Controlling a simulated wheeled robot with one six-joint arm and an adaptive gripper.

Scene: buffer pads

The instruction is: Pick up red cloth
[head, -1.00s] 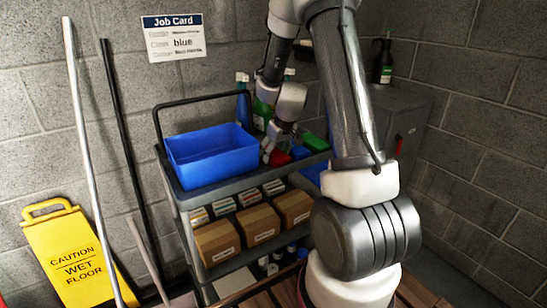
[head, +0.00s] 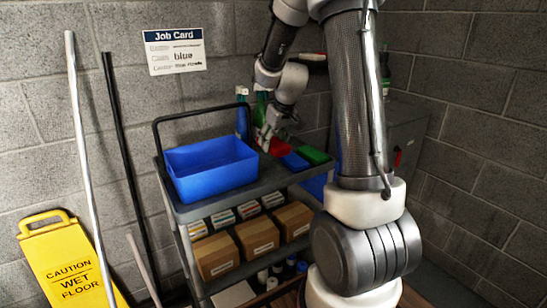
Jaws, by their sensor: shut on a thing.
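The red cloth (head: 279,147) is a small red patch at the right end of the cart's top shelf, in front of the bottles. My gripper (head: 265,144) is at its left edge, pointing down and shut on it. The cloth appears slightly raised above the shelf, though its underside is hard to see. A blue cloth (head: 295,161) and a green cloth (head: 315,155) lie to its right on the shelf.
A blue bin (head: 212,172) fills the left of the cart's top shelf (head: 225,199). Bottles (head: 242,118) stand behind my gripper. Cardboard boxes (head: 257,237) sit on a lower shelf. A yellow wet-floor sign (head: 70,265) and poles are at the left.

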